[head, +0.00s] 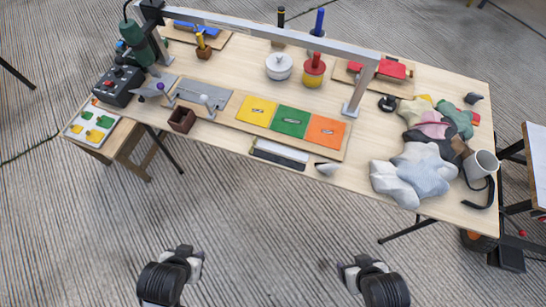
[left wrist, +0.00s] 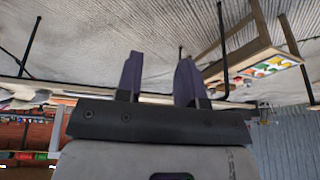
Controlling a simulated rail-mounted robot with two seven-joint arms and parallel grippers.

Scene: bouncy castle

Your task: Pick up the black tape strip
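A black tape strip (head: 489,192) lies in a curve near the right front edge of the wooden table, beside a pale grey cup (head: 481,164). Part of it seems hidden behind the cup. My left gripper (head: 190,254) is in front of the table at the lower left of the head view, far from the strip. In the left wrist view its two dark fingers (left wrist: 160,80) stand apart with nothing between them. My right gripper (head: 346,266) is at the lower middle, also apart from the table. Its finger gap is too small to make out.
A crumpled pale cloth (head: 415,174) lies left of the strip. A board with yellow, green and orange squares (head: 292,122) lies mid-table. A metal bar frame (head: 270,31) spans the table. Carpeted floor (head: 270,230) is clear between my grippers and the table.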

